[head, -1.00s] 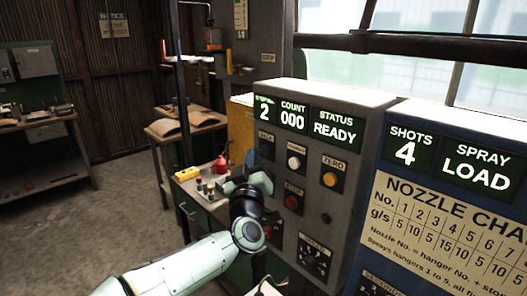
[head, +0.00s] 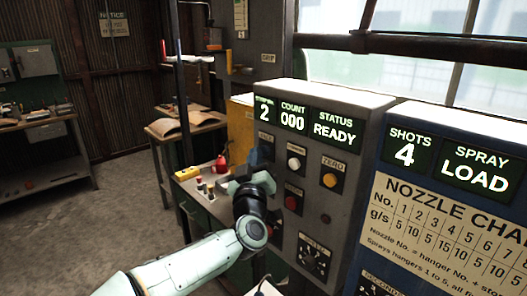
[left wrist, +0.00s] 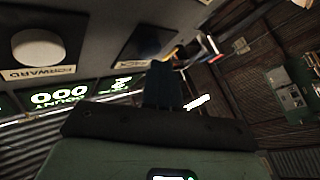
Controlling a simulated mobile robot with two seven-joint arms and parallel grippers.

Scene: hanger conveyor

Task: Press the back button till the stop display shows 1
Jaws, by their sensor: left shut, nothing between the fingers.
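The stop display (head: 264,110) is lit on the grey control panel and reads 2; its label is hard to read. The back button's dark plate is at the panel's upper left, under a small label (head: 265,136). My left gripper (head: 262,158) is shut and empty, right in front of this plate, covering most of it. In the left wrist view the shut fingers (left wrist: 165,72) overlap a dark plate (left wrist: 143,42). The button itself is mostly hidden, and I cannot tell whether the fingertips touch it. My right gripper is not in view.
A white forward button (head: 294,163), a yellow zero button (head: 330,180) and a red button (head: 292,202) are close by on the panel. The count display (head: 292,117) reads 000 and the status display (head: 335,127) READY. A bench with small items (head: 205,188) stands left of the panel.

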